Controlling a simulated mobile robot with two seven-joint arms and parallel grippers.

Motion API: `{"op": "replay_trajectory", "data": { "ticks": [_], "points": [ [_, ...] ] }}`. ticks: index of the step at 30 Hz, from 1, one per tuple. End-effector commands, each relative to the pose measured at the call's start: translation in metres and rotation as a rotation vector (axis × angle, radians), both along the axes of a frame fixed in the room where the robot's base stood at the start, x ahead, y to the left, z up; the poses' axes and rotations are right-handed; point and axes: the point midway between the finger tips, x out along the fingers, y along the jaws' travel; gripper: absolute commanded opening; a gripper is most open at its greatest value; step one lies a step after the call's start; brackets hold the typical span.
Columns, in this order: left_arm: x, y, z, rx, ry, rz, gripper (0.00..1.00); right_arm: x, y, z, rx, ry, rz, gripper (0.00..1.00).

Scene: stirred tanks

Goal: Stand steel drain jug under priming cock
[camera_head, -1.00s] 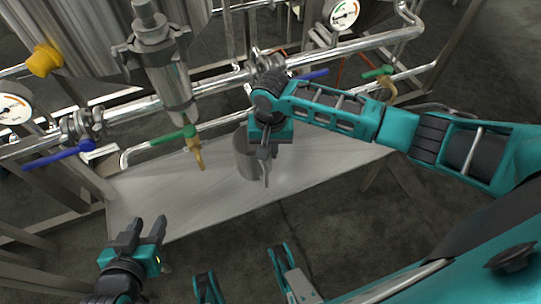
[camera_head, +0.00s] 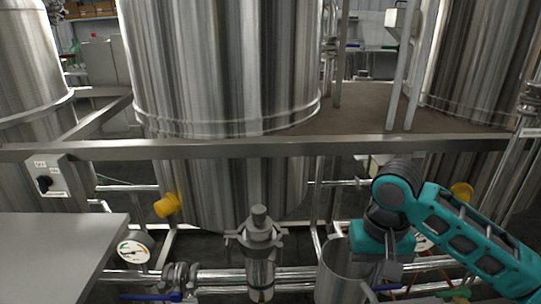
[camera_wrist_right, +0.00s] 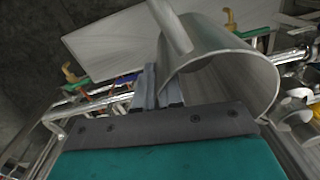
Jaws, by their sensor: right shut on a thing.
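The steel drain jug (camera_head: 343,278) is a grey metal cylinder at the bottom right of centre in the head view, its base cut off by the frame. My right gripper (camera_head: 388,272) is shut on its right side. In the right wrist view the jug (camera_wrist_right: 235,75) fills the upper right, open mouth showing, and the right gripper's fingers (camera_wrist_right: 163,88) grip it. A brass cock with a green handle (camera_wrist_right: 72,76) shows at the left there, apart from the jug. I cannot tell whether it is the priming cock. My left gripper is out of view.
A steel strainer body (camera_head: 260,250) stands left of the jug, among horizontal pipes. A gauge (camera_head: 133,249) and a grey tabletop (camera_head: 55,255) are at lower left. A steel beam (camera_head: 230,149) crosses before the tanks. The wrist view shows a flat shelf (camera_wrist_right: 125,45).

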Motion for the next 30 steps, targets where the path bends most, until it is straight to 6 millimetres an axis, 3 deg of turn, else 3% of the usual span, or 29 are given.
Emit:
{"op": "replay_trajectory", "data": {
  "ticks": [1, 3, 7, 30],
  "points": [
    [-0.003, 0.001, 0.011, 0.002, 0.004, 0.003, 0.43, -0.002, -0.003, 0.025, -0.004, -0.005, 0.024, 0.0],
    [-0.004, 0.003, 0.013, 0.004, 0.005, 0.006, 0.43, -0.005, -0.006, 0.041, -0.008, -0.005, 0.053, 0.0],
    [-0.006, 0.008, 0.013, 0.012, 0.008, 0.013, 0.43, -0.009, -0.01, 0.055, -0.013, -0.004, 0.083, 0.0],
    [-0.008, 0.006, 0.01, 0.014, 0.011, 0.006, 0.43, -0.009, -0.01, 0.056, -0.013, -0.004, 0.089, 0.0]
  ]
}}
